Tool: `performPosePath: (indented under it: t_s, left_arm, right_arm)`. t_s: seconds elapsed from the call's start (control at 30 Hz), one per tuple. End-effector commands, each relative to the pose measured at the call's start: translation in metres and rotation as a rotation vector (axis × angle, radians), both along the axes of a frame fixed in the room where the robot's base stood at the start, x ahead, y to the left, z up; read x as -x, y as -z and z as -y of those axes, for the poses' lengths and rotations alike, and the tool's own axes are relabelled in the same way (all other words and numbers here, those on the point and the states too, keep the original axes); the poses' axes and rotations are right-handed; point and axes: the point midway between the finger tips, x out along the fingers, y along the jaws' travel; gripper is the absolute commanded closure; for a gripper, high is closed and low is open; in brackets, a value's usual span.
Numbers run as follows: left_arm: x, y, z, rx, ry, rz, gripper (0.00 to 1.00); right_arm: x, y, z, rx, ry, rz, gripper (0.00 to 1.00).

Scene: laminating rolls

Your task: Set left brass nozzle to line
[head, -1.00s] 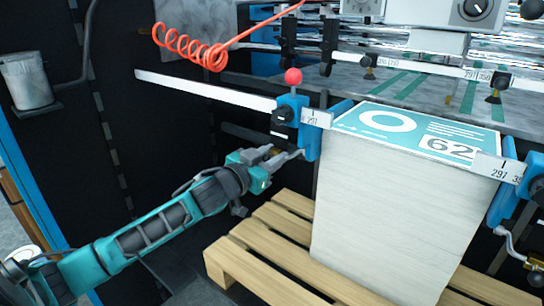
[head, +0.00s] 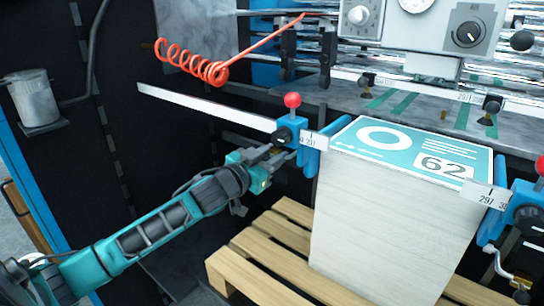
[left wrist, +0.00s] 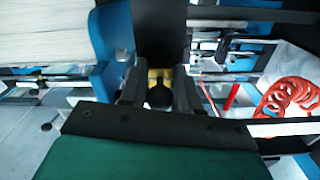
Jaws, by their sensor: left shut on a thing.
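The left nozzle (head: 367,82), dark with a small brass-coloured tip, hangs on the scale rail behind the paper stack. A second nozzle (head: 490,112) is further right on that rail. My left gripper (head: 280,157) is well below and left of them, at the blue left side guide (head: 310,155) with a red ball knob. In the left wrist view the fingers close around a round black knob (left wrist: 159,97), with a yellow brass-coloured part (left wrist: 155,74) behind it. The fingers partly hide the grip. My right gripper is not in view.
The tall paper stack (head: 395,230) stands on a wooden pallet (head: 265,265). The right side guide (head: 525,205) has a crank. A white bar (head: 200,104) runs left of the left guide. An orange coiled hose (head: 195,65) hangs above it.

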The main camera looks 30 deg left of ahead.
Motion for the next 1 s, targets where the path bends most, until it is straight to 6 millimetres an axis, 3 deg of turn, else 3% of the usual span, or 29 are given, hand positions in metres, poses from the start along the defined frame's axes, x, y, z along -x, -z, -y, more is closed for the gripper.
performPosePath:
  t_s: [0.07, 0.1, 0.23, 0.63, 1.0]
  left_arm:
    - [0.000, -0.001, 0.000, -0.007, 0.001, 0.003, 1.00]
    - [0.000, -0.001, 0.000, -0.007, 0.001, 0.003, 0.65]
    - [0.000, 0.000, 0.000, -0.005, 0.000, 0.002, 0.52]
    - [0.007, 0.002, 0.000, -0.001, 0.001, -0.001, 0.52]
    - [0.057, 0.003, -0.004, -0.001, 0.001, -0.004, 0.52]
  right_arm:
    - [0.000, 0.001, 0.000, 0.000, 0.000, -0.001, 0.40]
    - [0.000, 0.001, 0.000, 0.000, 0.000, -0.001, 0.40]
    - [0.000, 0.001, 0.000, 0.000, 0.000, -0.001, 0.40]
    - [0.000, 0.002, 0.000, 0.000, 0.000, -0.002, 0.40]
    - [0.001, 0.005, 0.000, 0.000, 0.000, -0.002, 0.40]
